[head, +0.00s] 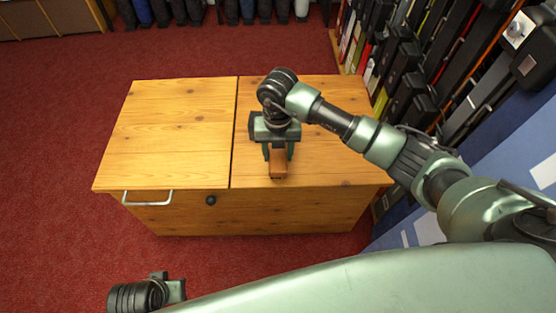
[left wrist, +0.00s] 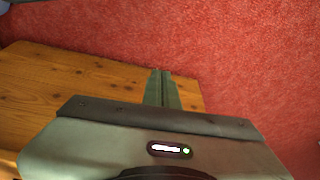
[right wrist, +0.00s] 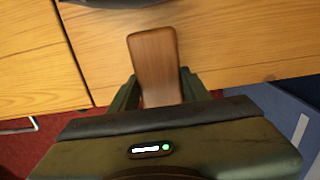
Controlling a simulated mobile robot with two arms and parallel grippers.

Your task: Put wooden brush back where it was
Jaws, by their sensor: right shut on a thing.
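The wooden brush (head: 278,165) is a brown block held between the fingers of my right gripper (head: 278,152). It is over the right half of the wooden bench (head: 325,165), close to its front edge. I cannot tell whether it touches the top. In the right wrist view the brush (right wrist: 152,62) sticks out beyond the fingers, slightly tilted; its lower end is hidden by the gripper. My left gripper is in the left wrist view (left wrist: 161,88), fingers together with nothing between them, with the bench and red floor beyond.
The bench's left half (head: 165,135) is bare, with a metal handle (head: 148,192) and a dark knob (head: 211,200) at the front. A full shelf (head: 405,70) stands close on the right. Dark items (head: 235,12) line the back. Red carpet (head: 60,120) is clear on the left.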

